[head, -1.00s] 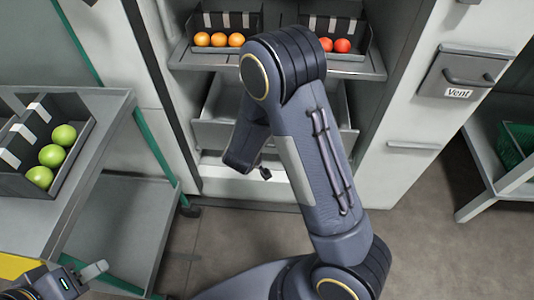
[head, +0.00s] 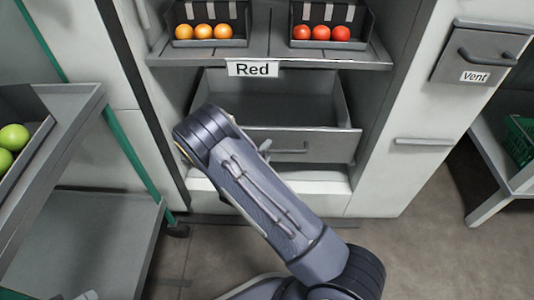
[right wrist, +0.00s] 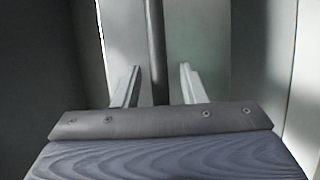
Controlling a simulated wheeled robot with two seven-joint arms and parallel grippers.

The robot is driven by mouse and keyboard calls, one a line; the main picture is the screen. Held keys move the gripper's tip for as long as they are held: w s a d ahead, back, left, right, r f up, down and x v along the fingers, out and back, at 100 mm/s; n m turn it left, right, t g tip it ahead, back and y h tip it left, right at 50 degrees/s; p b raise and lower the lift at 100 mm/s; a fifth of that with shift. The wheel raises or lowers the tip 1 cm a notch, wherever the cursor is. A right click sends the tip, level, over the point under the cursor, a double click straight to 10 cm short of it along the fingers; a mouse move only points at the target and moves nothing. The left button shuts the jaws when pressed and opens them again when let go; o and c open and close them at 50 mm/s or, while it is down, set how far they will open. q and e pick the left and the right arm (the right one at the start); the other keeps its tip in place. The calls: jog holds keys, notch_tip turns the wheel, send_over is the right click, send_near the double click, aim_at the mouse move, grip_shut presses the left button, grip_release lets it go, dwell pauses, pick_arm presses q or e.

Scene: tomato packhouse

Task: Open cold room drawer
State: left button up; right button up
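The cold room drawer (head: 335,147) is grey and stands pulled out below the shelf, its inside visible from above. Its bar handle (head: 292,151) is on the front. My right gripper (head: 265,150) is at the drawer front by the left end of the handle, mostly hidden behind my right arm. In the right wrist view its two fingers (right wrist: 157,86) are apart, with a dark upright bar (right wrist: 156,45) seen between them. I cannot tell whether they touch it. Only a pale tip of my left gripper (head: 88,295) shows at the bottom left edge.
The shelf (head: 300,60) above, labelled Red, bears a crate of orange tomatoes (head: 210,43) and one of red tomatoes (head: 330,45). A grey cart (head: 75,95) with green tomatoes stands left. A Vent handle panel (head: 478,55) is right.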

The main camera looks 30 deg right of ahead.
pick_arm(q)
jog(key=shift+f, duration=0.1)
pick_arm(e)
jog(key=shift+w+d, duration=0.25)
jog(key=shift+d, duration=0.05)
grip_shut()
jog(key=shift+s+a, duration=0.1)
jog(key=shift+s, duration=0.05)
